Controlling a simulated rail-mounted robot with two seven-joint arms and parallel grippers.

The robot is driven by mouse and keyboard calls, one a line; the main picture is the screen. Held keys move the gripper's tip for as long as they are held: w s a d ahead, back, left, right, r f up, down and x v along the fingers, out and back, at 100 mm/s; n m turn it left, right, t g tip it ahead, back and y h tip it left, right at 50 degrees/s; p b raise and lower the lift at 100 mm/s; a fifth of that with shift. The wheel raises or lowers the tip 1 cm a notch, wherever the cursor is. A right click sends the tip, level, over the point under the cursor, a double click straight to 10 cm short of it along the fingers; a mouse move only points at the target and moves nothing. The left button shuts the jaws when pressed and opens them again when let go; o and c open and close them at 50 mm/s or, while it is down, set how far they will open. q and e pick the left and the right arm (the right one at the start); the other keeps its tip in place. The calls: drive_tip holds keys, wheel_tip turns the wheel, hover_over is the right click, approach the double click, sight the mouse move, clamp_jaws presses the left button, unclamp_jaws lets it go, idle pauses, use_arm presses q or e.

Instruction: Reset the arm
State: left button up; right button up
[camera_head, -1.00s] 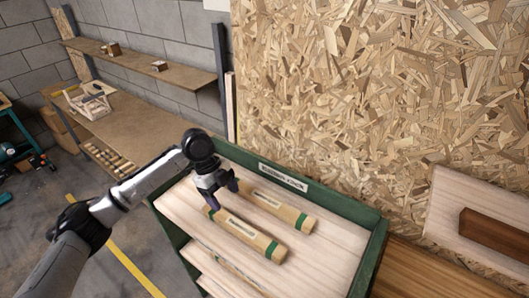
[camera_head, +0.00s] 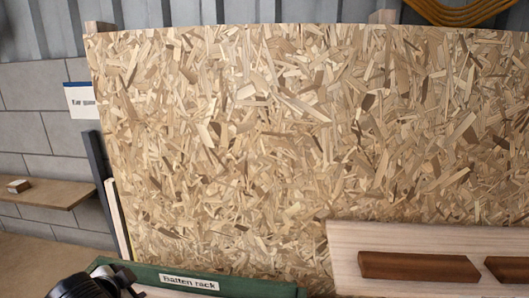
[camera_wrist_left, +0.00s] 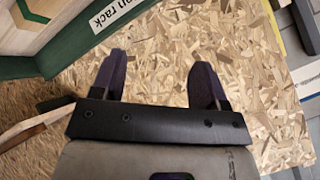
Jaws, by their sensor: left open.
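My left gripper (camera_wrist_left: 158,85) shows in the left wrist view with its two dark fingers apart and nothing between them. The OSB board is behind the fingers in that view. In the head view only a dark part of my left arm shows at the bottom left, by the green batten rack (camera_head: 222,284); the fingers are not visible there. The rack's green edge and part of its label also show at the upper left of the left wrist view (camera_wrist_left: 75,60). My right gripper is in neither view.
A large OSB board (camera_head: 300,140) fills the head view's background. A pale panel with dark wooden blocks (camera_head: 420,267) is at the lower right. A wall shelf (camera_head: 50,193) with a small box (camera_head: 18,186) is at the left.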

use_arm(q)
drive_tip(key=s+d+f+n+g+h, duration=0.15)
drive_tip(key=s+d+f, duration=0.25)
drive_tip(key=s+f, duration=0.65)
drive_tip(key=s+d+f+n+g, duration=0.2)
drive_tip(key=s+d+f, duration=0.3)
drive_tip(key=s+f, duration=0.55)
drive_tip(key=s+d+f+n+g+h, duration=0.15)
drive_tip(key=s+d+f, duration=0.25)
drive_tip(key=s+f, duration=0.6)
wheel_tip(320, 180, up, 19)
drive_tip(key=s+y+p, duration=0.1)
drive_tip(key=s+p, duration=0.2)
drive_tip(key=p, duration=1.3)
drive_tip(key=shift+f+g+p, duration=0.15)
drive_tip(key=shift+g+p, duration=0.15)
drive_tip(key=shift+g, duration=0.1)
drive_tip(key=shift+a, duration=0.1)
